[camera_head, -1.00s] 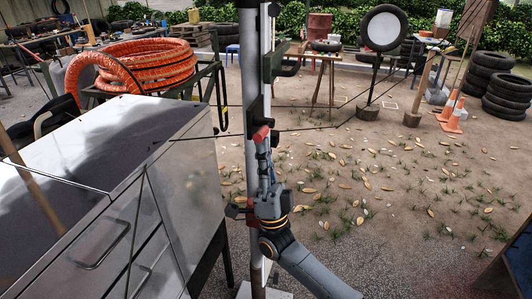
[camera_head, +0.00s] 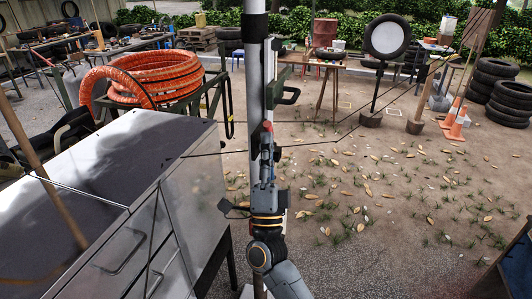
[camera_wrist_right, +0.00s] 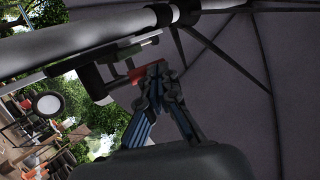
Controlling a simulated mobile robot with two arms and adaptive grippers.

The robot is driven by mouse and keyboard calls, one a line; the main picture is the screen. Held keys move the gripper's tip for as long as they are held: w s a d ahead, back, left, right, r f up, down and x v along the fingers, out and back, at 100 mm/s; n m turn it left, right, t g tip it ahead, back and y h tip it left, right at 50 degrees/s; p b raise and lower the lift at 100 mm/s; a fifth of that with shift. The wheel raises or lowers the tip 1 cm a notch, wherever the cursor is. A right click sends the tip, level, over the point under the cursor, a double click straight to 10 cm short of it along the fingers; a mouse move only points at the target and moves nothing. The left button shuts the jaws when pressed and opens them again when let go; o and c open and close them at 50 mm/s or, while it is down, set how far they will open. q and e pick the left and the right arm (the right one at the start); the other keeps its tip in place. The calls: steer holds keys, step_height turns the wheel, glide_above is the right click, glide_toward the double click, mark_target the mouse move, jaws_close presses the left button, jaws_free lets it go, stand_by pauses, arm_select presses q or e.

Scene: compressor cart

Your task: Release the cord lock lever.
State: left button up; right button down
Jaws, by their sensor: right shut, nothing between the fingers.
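A pale pole (camera_head: 256,75) stands upright in front of me, with a dark green cleat-like part (camera_head: 287,92) on its right side. A small red piece, apparently the lock lever (camera_head: 267,126), shows low on the dark fitting on the pole. My right gripper (camera_head: 266,146) points up just below it, its fingers shut and empty. In the right wrist view the fingertips (camera_wrist_right: 160,70) are close against the red lever (camera_wrist_right: 143,72); I cannot tell whether they touch. The lever's mount is partly hidden. My left gripper is not in view.
A metal cabinet (camera_head: 193,195) stands close on the left, with an orange hose coil (camera_head: 155,75) behind it. A thin dark cord (camera_head: 300,145) crosses near the pole. Leaf-strewn ground (camera_head: 370,200) is open to the right. A large canopy (camera_wrist_right: 235,60) spreads overhead.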

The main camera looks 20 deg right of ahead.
steer(key=shift+x, duration=0.75)
steer(key=shift+d+r, duration=0.15)
